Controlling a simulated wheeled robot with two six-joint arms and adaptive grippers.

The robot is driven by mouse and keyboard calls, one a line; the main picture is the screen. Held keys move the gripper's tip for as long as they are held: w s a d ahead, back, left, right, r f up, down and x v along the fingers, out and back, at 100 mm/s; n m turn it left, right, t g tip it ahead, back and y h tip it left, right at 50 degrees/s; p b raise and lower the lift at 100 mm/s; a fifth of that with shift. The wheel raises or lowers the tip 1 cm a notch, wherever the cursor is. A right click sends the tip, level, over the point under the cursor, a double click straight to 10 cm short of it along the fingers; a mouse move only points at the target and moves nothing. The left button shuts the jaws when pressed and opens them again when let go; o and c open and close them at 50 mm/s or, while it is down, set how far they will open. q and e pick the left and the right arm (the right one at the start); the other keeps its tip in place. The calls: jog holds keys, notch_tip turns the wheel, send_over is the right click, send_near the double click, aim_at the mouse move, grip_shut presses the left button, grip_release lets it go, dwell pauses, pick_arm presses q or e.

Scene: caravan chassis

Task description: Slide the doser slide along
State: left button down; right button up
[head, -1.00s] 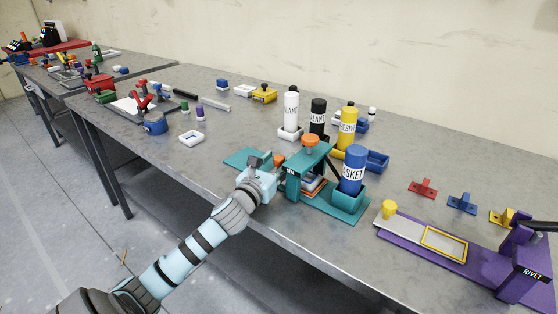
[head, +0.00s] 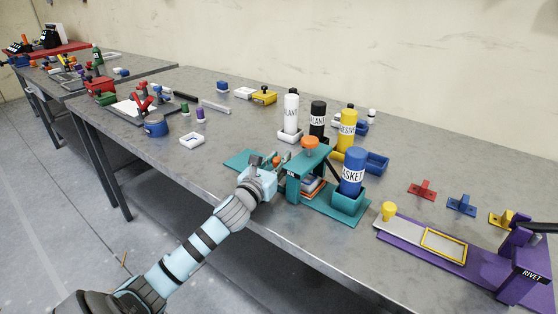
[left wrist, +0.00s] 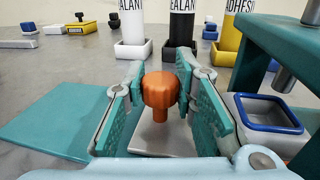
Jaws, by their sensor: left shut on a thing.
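The teal station (head: 240,158) stands near the front edge of the bench, with an upright frame in its middle. Its metal slide (left wrist: 150,143) carries an orange knob (left wrist: 161,91), taken here as the doser slide. My left gripper (head: 272,163) is left of the frame, shut on this knob. In the left wrist view the two teal finger pads (left wrist: 164,105) stand on either side of the knob. Fingers partly hide the knob in the head view. My right gripper is not in view.
A blue bottle (head: 353,170) stands in the station's right-hand cup. White (head: 291,112), black (head: 318,117) and yellow (head: 346,125) bottles stand behind. A purple rivet station (head: 400,240) is at right. Bench left of the teal station is mostly clear.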

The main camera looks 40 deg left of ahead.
pick_arm(q)
jog(key=a+p, duration=0.3)
jog(key=a, duration=0.8)
jog(key=shift+s+a+r+p, duration=0.1)
jog(key=shift+s+a+p, duration=0.05)
jog(key=shift+a+p, duration=0.2)
jog(key=shift+a, duration=0.1)
jog(key=shift+r, duration=0.1)
jog(key=c, duration=1.6)
grip_release()
jog(key=o, duration=0.3)
jog(key=shift+a, duration=0.2)
jog(key=shift+f, duration=0.2)
jog(key=shift+d+r, duration=0.1)
notch_tip(320, 180, up, 10)
